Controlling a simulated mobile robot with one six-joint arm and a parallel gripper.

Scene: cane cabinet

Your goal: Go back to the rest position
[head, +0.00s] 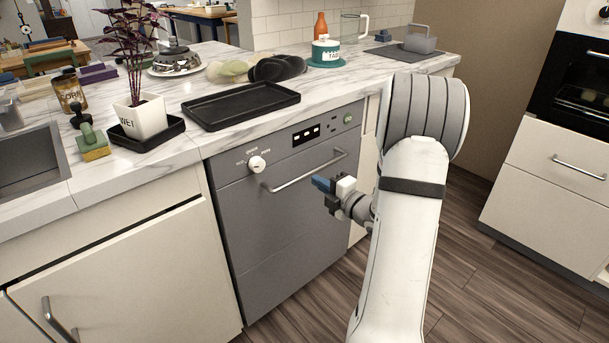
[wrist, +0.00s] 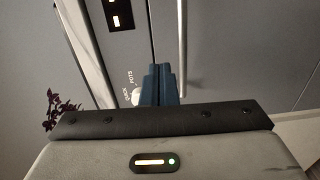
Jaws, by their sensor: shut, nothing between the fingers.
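My gripper (head: 322,185) is in front of the grey dishwasher (head: 285,235), near its bar handle (head: 305,172). Its blue fingers are together with nothing between them. In the wrist view the shut fingertips (wrist: 161,84) point at the dishwasher front, beside the handle (wrist: 182,45). I cannot tell the exact gap to the handle. The dishwasher door is shut.
A marble counter (head: 190,165) runs above the dishwasher. It bears a black tray (head: 240,104), a potted purple plant (head: 140,115) and a green-handled brush (head: 93,143). A cabinet with an oven (head: 580,95) stands at right. Wooden floor (head: 490,285) is clear between.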

